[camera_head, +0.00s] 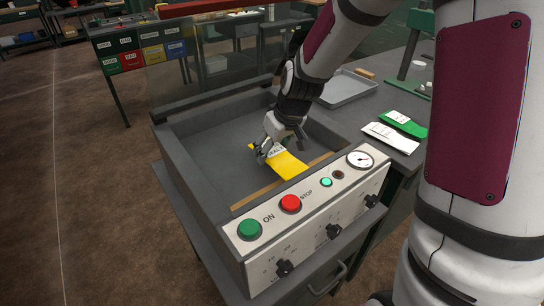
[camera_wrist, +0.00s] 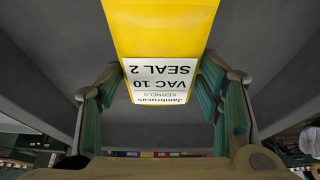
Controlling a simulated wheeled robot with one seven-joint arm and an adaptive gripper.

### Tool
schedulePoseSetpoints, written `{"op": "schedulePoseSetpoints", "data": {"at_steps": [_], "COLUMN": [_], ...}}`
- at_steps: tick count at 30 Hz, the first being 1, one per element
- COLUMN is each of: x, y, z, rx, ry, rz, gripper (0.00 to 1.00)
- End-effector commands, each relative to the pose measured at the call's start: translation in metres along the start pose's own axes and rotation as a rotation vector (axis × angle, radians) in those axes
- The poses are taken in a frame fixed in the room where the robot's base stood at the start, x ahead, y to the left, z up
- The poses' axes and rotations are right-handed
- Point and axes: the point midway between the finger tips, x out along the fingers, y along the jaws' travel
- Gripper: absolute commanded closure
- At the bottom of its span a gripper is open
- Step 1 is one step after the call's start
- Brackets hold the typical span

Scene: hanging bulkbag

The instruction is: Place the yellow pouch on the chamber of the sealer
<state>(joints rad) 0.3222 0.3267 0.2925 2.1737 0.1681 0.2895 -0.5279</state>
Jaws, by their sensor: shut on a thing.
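The yellow pouch (camera_head: 285,163) is in the chamber of the sealer (camera_head: 215,150), near the front bar. It also shows in the wrist view (camera_wrist: 160,30), with a white label reading "Jambrucas KERNELS VAC 10 SEAL 2" upside down. The pouch's far end reaches toward the control panel. Whether the pouch touches the chamber floor cannot be told.
The sealer's front panel (camera_head: 310,215) has a green ON button (camera_head: 250,229), a red STOP button (camera_head: 290,204), knobs and a gauge (camera_head: 360,159). The clear lid (camera_head: 205,60) stands open.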

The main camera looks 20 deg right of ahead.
Motion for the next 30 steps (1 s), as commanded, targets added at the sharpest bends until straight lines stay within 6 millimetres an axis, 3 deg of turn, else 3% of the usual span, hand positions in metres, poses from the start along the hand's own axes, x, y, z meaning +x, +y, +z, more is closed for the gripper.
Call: {"op": "schedulePoseSetpoints", "data": {"at_steps": [7, 18, 19, 21, 30], "x": [0.029, 0.033, 0.033, 0.033, 0.032], "y": [0.0, 0.0, 0.0, 0.0, 0.0], "z": [0.013, 0.014, 0.014, 0.014, 0.014], "rx": [0.0, 0.0, 0.0, 0.0, 0.0], "ry": [-0.002, -0.001, -0.001, -0.001, -0.001], "rz": [-0.001, 0.0, 0.0, 0.0, 0.0], "gripper": [0.71, 0.71, 0.38, 0.22, 0.2]}}
